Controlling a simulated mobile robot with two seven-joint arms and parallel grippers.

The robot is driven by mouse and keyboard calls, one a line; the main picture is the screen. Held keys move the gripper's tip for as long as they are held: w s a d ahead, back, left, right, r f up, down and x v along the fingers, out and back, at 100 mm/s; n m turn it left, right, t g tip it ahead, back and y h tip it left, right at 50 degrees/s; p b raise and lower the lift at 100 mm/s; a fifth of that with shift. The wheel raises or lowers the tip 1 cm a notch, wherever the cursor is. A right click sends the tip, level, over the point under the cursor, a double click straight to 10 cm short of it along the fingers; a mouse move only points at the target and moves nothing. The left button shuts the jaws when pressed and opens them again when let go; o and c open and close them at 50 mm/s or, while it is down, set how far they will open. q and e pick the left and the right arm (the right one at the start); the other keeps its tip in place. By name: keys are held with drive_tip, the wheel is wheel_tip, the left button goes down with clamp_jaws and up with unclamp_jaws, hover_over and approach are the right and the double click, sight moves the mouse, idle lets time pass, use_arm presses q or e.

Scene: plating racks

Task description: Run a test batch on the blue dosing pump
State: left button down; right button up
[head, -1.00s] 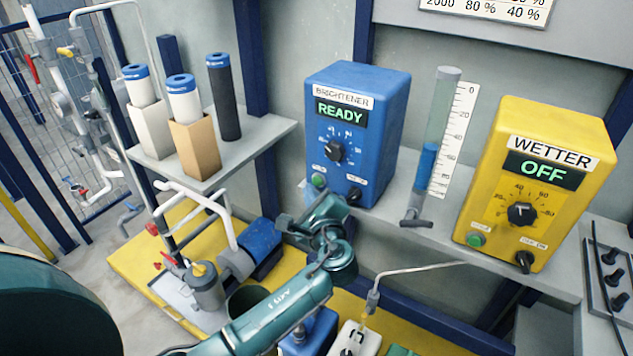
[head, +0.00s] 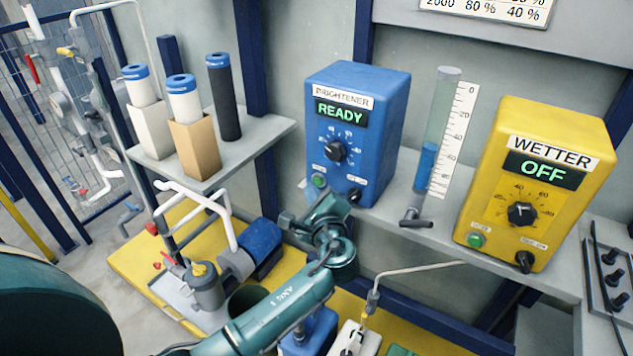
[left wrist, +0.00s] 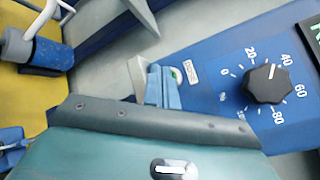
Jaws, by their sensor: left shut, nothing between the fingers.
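The blue dosing pump (head: 356,130) stands on the shelf, labelled BRIGHTENER, with its display (head: 341,113) reading READY. Its black dial (head: 335,151) also shows in the left wrist view (left wrist: 267,84), with its white mark pointing near 40. A green button (head: 319,181) sits low on the pump's front, with a black switch (head: 354,194) to its right. My left gripper (head: 312,203) is shut and empty, just in front of the green button. In the left wrist view its fingertips (left wrist: 162,75) partly cover the button; I cannot tell whether they touch it. My right gripper is not in view.
A yellow WETTER pump (head: 540,185) reading OFF stands at the right. Filter cartridges (head: 182,100) stand on the left shelf. Piping and containers are below.

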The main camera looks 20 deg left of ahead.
use_arm(q)
drive_tip(key=shift+w+d, duration=0.1)
drive_tip(key=shift+w, duration=0.55)
idle(0.7)
drive_tip(key=shift+s, duration=0.1)
drive_tip(key=shift+s+p, duration=0.5)
drive_tip(key=shift+s, duration=0.35)
drive_tip(key=s+p, duration=0.1)
drive_tip(key=s, duration=0.1)
drive_tip(key=s+a+p, duration=0.1)
drive_tip(key=s, duration=0.2)
drive_tip(key=shift+p, duration=0.4)
drive_tip(key=shift+f, duration=0.1)
idle(0.4)
